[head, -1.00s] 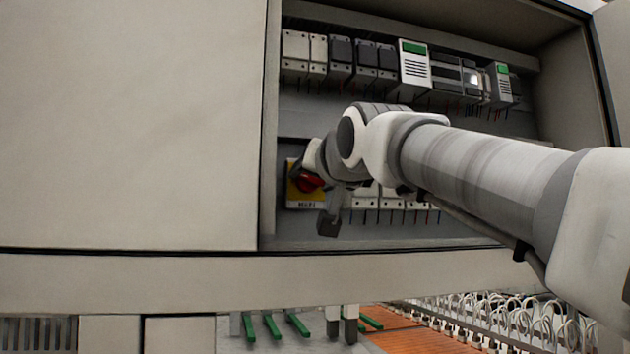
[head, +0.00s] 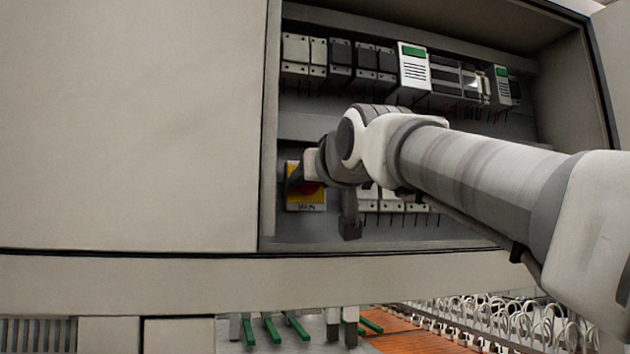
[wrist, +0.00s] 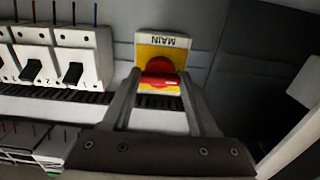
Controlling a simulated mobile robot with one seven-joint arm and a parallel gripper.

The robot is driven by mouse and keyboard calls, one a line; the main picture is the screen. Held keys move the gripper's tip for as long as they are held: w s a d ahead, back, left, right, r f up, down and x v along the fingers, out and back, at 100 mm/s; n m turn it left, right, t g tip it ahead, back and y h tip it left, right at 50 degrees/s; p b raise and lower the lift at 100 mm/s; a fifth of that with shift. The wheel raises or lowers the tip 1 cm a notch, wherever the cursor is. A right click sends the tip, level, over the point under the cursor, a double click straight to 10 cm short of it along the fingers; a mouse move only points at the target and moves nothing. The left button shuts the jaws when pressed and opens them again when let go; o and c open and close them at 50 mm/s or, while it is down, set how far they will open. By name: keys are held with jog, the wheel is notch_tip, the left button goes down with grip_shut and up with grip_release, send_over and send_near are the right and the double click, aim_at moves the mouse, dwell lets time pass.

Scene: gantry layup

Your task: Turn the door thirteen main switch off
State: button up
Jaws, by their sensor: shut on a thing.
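The main switch is a red rotary handle on a yellow plate (head: 306,204) with a white label, inside the open cabinet at lower left in the head view. In the wrist view its red handle (wrist: 160,77) lies between my fingers, and the label reads MAIN upside down. My gripper (wrist: 157,84) is shut on the red handle, one finger on each side. In the head view my wrist hides much of the switch and the fingers. I see no door number.
White breakers (wrist: 66,60) with black toggles stand close beside the switch in the wrist view. An upper row of modules (head: 413,75) runs above my arm. The cabinet's left panel (head: 130,125) borders the opening.

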jog(key=o, duration=1.4)
jog(key=b+v, duration=0.4)
jog(key=v, duration=1.3)
jog(key=shift+s+r, duration=0.1)
jog(key=shift+s, duration=0.15)
jog(key=f+g, duration=0.1)
jog(key=f, duration=0.3)
jog(key=w+d+f+h, duration=0.1)
jog(key=f, duration=0.2)
jog(key=w+d+f+g, duration=0.1)
jog(key=f, duration=0.3)
jog(key=shift+w+f+m+g+h, duration=0.1)
jog(key=shift+f+m+g+h, duration=0.2)
jog(key=shift+f+m+h, duration=0.1)
jog(key=s+d+f+m+g+h, duration=0.1)
jog(key=s+d+f+g, duration=0.1)
jog(key=f, duration=1.1)
jog(key=s+d+f+g+h, duration=0.1)
jog(key=s+d+f+g, duration=0.2)
jog(key=f, duration=1.1)
jog(key=s+d+f+m+g+h, duration=0.1)
jog(key=s+f+g, duration=0.3)
jog(key=f, duration=0.9)
jog(key=shift+s+d+f+m, duration=0.15)
jog(key=shift+s+d+m, duration=0.15)
jog(key=shift+s+d, duration=0.6)
